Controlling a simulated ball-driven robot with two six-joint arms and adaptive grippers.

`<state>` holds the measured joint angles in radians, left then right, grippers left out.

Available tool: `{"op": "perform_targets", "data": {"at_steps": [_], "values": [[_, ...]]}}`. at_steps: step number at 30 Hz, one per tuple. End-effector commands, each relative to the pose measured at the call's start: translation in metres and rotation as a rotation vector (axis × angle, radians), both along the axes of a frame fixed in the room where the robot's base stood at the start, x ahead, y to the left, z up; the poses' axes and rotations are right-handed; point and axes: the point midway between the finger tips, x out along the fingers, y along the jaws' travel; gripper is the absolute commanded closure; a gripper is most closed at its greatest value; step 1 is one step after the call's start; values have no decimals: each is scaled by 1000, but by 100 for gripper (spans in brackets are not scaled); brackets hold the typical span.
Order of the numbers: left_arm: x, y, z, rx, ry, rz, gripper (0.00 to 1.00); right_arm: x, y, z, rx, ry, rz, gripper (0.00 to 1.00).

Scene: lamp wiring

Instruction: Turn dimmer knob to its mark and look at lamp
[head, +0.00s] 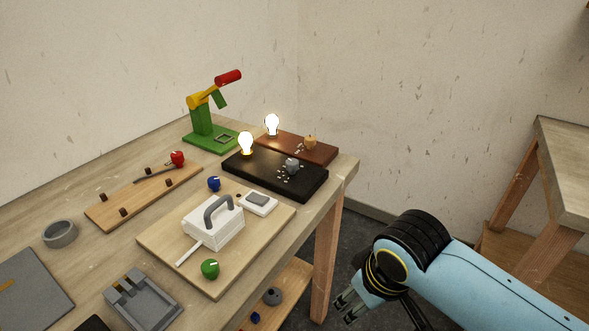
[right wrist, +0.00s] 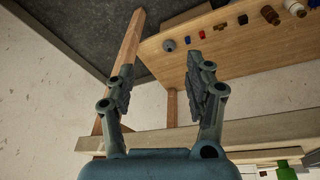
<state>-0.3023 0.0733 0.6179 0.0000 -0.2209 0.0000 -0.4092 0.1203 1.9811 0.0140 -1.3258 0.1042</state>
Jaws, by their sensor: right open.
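In the head view a black board (head: 261,178) near the table's far right corner carries a lit bulb (head: 247,143) and a grey dimmer knob (head: 292,166) ringed by pale marks. Behind it a red-brown board (head: 318,150) carries another lit bulb (head: 272,124) and an orange-tan knob (head: 310,142). I cannot tell exactly where either knob points. My right gripper (head: 348,304) is off the table's right side, apart from both boards. In the right wrist view the right gripper (right wrist: 160,85) is open with nothing between its fingers. My left gripper is not in view.
A green stand with a red handle (head: 228,77) is left of the bulbs. A wooden board with a white box (head: 213,226) lies in front. A grey tray (head: 145,302) is nearer. A lower shelf (right wrist: 240,45) holds several small objects. Floor right of the table is clear.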

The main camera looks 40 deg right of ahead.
Motion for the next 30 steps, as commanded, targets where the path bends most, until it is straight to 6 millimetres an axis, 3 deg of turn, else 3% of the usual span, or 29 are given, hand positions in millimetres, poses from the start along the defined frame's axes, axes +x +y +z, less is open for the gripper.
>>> {"op": "perform_targets", "data": {"at_steps": [1,3,14,20,25,30], "values": [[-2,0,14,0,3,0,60,11,0,28,4,-11,-20,47],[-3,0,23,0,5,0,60,27,-2,49,15,-9,-74,47],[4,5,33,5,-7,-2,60,114,-20,63,74,31,-382,47],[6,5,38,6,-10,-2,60,175,-34,83,115,58,-603,47],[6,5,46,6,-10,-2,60,246,-53,131,167,96,-898,47],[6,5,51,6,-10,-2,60,291,-63,182,209,139,-1146,47]]}}
